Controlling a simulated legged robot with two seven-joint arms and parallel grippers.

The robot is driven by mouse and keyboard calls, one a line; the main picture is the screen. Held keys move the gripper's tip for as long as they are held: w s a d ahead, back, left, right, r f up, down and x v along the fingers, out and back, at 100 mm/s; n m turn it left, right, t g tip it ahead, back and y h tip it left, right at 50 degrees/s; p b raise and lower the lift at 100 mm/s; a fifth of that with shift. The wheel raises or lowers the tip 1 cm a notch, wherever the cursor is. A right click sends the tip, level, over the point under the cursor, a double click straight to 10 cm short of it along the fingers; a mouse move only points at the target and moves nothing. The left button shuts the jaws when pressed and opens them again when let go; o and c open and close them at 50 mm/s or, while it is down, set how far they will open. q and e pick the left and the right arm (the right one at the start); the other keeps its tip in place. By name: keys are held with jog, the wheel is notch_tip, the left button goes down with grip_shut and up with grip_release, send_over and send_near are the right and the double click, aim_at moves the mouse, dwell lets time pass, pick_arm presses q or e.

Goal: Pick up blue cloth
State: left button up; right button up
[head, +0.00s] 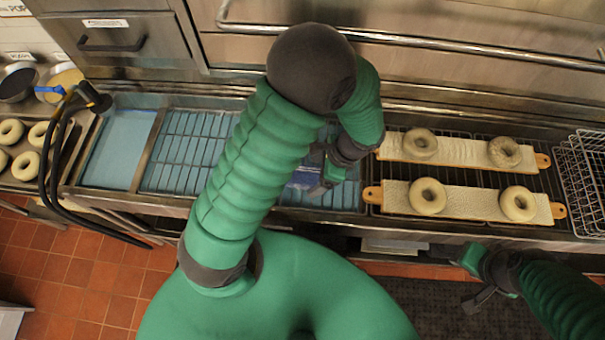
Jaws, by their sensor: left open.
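A small pale blue-violet patch, which looks like the blue cloth (303,179), lies on the blue-tinted kettle grate in the middle of the head view. My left arm covers part of that area, so its full outline is hidden. My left gripper (327,179) is open just right of the cloth, over the right end of the grate. I cannot tell if it touches the cloth. My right gripper (473,279) is at the lower right, in front of the counter, with its fingers apart and nothing seen between them.
Two bagel boards (463,150) (465,197) with bagels lie on a dark rack to the right. Wire baskets (585,175) stand at the far right. A black hose (50,185), bowls (62,80) and a bagel tray (12,181) are at the left. A metal rail (450,45) runs along the back.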

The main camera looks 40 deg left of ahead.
pick_arm(q)
jog(key=shift+a+f, duration=0.15)
jog(key=shift+f, duration=0.35)
jog(key=c, duration=1.5)
jog(key=shift+o, duration=0.2)
jog(key=shift+r, duration=0.15)
jog(key=shift+r, duration=0.2)
notch_tip(320, 180, up, 3)
jog(key=shift+s, duration=0.1)
jog(key=s+d+b, duration=0.1)
jog(key=s+d, duration=0.3)
jog(key=s, duration=0.3)
jog(key=s+d+r+b, duration=0.1)
jog(key=s+d, duration=0.3)
jog(key=s, duration=0.2)
jog(key=shift+s+r, duration=0.2)
jog(key=shift+s, duration=0.15)
